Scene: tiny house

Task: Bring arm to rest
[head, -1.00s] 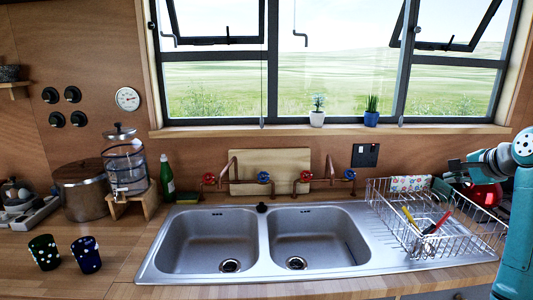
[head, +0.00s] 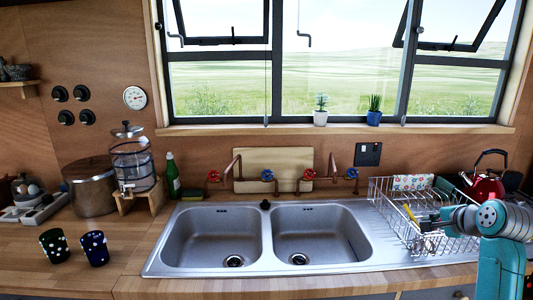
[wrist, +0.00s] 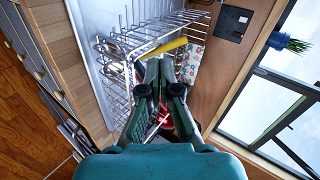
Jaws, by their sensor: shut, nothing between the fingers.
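My teal arm stands at the right of the head view. My gripper (head: 428,220) points left, over or in front of the right part of the wire dish rack (head: 384,228); the height between them is hard to tell. In the wrist view my gripper (wrist: 158,68) has its dark fingers together with nothing held between them. The dish rack (wrist: 115,75) lies beyond the fingers there. A yellow-handled utensil (wrist: 166,47) shows just past the fingertips. The arm hides part of the rack's right side in the head view.
A red kettle (head: 486,188) stands behind my arm at the right. A double steel sink (head: 265,235) fills the middle. Two dotted cups (head: 94,248) stand at the left on the wooden counter (head: 130,232). The space above the sink is clear.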

